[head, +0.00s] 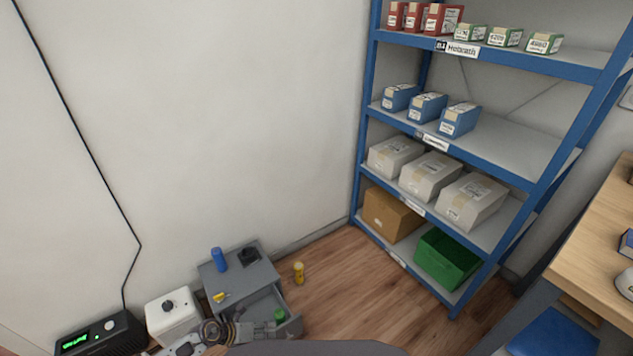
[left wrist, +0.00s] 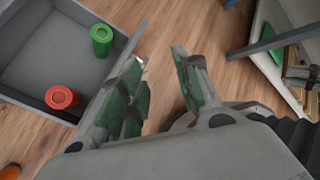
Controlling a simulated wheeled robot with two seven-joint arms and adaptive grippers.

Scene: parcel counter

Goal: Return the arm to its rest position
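My left gripper (head: 272,328) is at the bottom of the head view, in front of the small grey cabinet (head: 240,268) and overlapping its open drawer (head: 292,303). In the left wrist view its two green-padded fingers (left wrist: 160,78) are spread apart with only wooden floor between them. The drawer (left wrist: 55,45) lies left of the fingers there. It holds a green cylinder (left wrist: 101,38) and a red cylinder (left wrist: 62,97). My right gripper is not in view.
A blue cylinder (head: 218,259) and a small yellow item (head: 220,296) are on the cabinet. A yellow cylinder (head: 298,272) stands on the floor beside it. A blue shelf rack (head: 452,62) with boxes stands right. A wooden counter (head: 605,240) is far right.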

